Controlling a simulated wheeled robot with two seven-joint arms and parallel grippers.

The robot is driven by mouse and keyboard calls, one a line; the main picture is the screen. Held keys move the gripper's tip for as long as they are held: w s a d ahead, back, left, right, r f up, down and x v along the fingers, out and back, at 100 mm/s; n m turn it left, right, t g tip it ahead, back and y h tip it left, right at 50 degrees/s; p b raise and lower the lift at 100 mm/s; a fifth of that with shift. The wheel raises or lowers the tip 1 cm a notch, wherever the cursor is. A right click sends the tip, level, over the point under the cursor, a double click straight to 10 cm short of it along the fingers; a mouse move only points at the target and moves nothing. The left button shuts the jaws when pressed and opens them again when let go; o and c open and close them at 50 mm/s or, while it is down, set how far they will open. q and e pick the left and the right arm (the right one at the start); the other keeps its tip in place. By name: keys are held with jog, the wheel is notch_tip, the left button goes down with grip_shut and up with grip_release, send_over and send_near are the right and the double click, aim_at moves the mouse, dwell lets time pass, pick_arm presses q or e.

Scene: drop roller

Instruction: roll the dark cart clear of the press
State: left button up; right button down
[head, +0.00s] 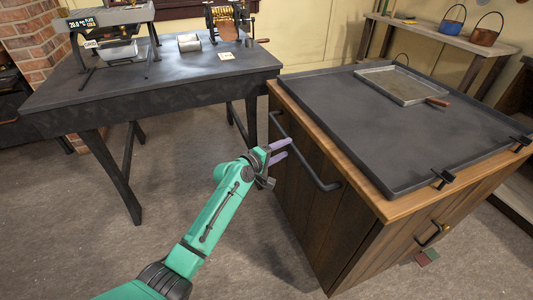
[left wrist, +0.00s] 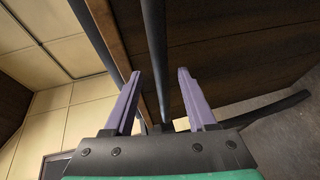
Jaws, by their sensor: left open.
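The cart (head: 330,215) is a brown wooden cabinet with plank sides at the right of the head view. A dark bar handle (head: 301,155) runs along its left side. My left gripper (head: 284,149) is open, with purple fingers pointing at this handle. In the left wrist view, the dark bar (left wrist: 156,60) passes between the two open fingers (left wrist: 160,72); whether either finger touches it I cannot tell. The press is probably the small geared machine with a crank (head: 228,20) on the dark table (head: 150,97). My right gripper is not seen.
A dark tray-like slab (head: 350,115) covers the cart's top, with a shallow metal pan (head: 403,85) on it. Bare floor (head: 190,175) lies between table and cart. A shelf with buckets (head: 453,20) stands behind.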

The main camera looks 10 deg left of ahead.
pick_arm(q)
jog(key=p+v, duration=0.1)
jog(key=v, duration=0.8)
jog(key=shift+s, duration=0.2)
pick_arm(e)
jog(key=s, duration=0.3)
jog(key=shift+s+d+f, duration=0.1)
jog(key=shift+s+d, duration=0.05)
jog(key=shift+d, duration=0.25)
pick_arm(q)
jog(key=shift+r, duration=0.1)
